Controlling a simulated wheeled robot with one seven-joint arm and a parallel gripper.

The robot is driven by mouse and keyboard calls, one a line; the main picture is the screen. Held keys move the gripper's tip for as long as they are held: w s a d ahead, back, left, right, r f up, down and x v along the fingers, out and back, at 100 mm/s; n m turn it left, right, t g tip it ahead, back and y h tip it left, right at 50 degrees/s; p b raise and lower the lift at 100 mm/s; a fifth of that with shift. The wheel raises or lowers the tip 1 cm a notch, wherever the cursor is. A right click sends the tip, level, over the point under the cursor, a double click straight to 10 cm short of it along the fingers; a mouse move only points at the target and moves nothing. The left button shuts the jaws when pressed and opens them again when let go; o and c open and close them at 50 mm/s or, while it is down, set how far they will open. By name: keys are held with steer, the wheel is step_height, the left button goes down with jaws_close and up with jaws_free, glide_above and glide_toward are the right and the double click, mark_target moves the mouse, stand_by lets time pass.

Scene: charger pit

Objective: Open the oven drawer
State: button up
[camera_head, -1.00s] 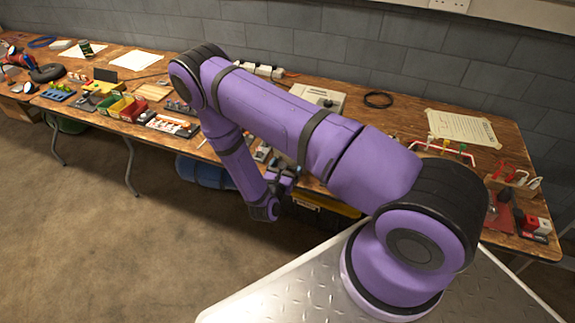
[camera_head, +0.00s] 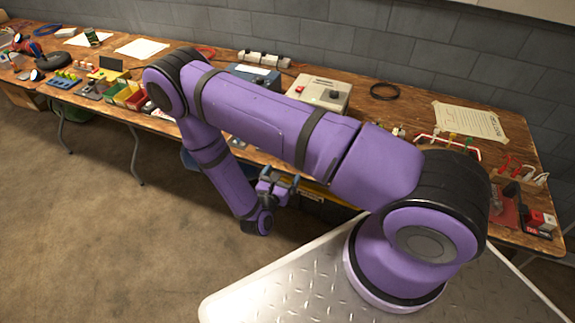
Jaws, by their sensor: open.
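I see no oven or drawer that I can make out for certain. A beige box with a red button (camera_head: 318,92) stands on the bench toward the back, and a blue-grey box (camera_head: 254,75) is beside it on the left; I cannot tell whether either is the oven. My gripper (camera_head: 282,178) is open and empty, in front of the bench's front edge and below the upper part of my arm. My arm hides the middle of the bench.
A long wooden bench (camera_head: 400,100) runs along the grey block wall. Small bins (camera_head: 128,97), papers (camera_head: 141,47) and a black cable coil (camera_head: 385,91) lie on it. Red-handled tools (camera_head: 510,165) are at the right end. The concrete floor (camera_head: 110,240) on the left is clear.

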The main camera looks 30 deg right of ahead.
steer(key=shift+v, duration=1.2)
steer(key=shift+r, duration=0.1)
steer(key=d+r+m+g, duration=0.3)
steer(key=r+m+g, duration=0.45)
steer(key=r, duration=0.65)
steer(key=d+r+m+g, duration=0.3)
steer(key=r+m+g, duration=0.4)
steer(key=r, duration=0.7)
steer(key=s+a+r+m+t+y, duration=0.1)
steer(key=s+r+m+t+y, duration=0.3)
steer(key=s+r+y, duration=0.3)
steer(key=s+a+r+m+t+y, duration=0.1)
steer(key=s+r+m+t+y, duration=0.4)
steer(key=s+r, duration=0.6)
step_height(320, 180, up, 6)
steer(key=shift+s+f+m+y, duration=0.1)
steer(key=shift+s+m+y, duration=0.3)
steer(key=shift+m+y, duration=0.7)
